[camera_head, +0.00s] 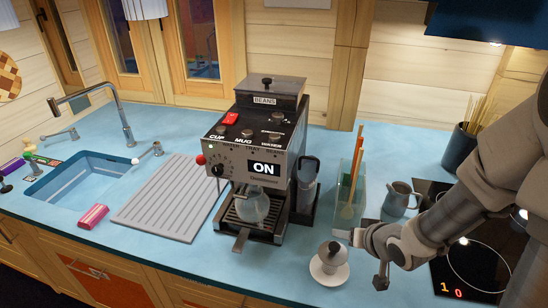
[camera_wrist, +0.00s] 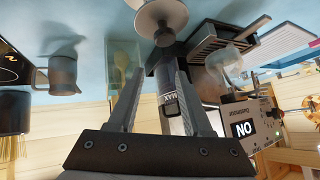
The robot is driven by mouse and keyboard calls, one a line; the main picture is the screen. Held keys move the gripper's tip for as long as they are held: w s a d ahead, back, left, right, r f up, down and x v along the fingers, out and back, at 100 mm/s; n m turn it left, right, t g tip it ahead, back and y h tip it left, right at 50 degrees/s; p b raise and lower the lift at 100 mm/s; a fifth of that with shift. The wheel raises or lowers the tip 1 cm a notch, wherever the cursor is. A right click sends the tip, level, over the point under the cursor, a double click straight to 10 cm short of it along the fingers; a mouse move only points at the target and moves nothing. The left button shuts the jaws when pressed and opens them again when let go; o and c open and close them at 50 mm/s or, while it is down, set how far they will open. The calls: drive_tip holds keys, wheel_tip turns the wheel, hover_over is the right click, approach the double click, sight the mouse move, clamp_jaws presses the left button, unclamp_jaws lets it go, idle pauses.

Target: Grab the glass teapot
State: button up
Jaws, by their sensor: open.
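A clear, rounded glass vessel, which looks like the glass teapot (camera_head: 252,207), stands on the drip tray under the spout of the coffee machine (camera_head: 262,150). In the upside-down wrist view the glass teapot (camera_wrist: 229,62) is right of my fingers, partly in front of the machine. My gripper (camera_head: 362,258) is at the right of the counter, well apart from the teapot, with a small pot on a white saucer just left of it. In the wrist view my gripper (camera_wrist: 160,72) has its two fingers spread, with nothing held between them.
The small grey pot (camera_head: 332,254) sits on its saucer (camera_head: 329,273) between my gripper and the machine. A glass holder with sticks (camera_head: 349,195), a grey jug (camera_head: 400,199) and a dark stove (camera_head: 470,265) are behind and right. A ribbed drainboard (camera_head: 170,200) lies left of the machine.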

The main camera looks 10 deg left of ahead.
drive_tip(key=w+a+f+m+t+y+b, duration=0.1)
drive_tip(key=a+y+b, duration=0.5)
drive_tip(key=a, duration=0.6)
drive_tip(key=f+m+t+y, duration=0.1)
drive_tip(key=m, duration=0.1)
drive_tip(key=shift+a+m+t+y, duration=0.25)
drive_tip(key=shift+m+t+y, duration=0.05)
drive_tip(key=shift+w+a+f+b, duration=0.15)
drive_tip(key=shift+w+f+b, duration=0.05)
drive_tip(key=shift+b, duration=1)
drive_tip(key=shift+a+b, duration=0.15)
drive_tip(key=shift+b, duration=0.3)
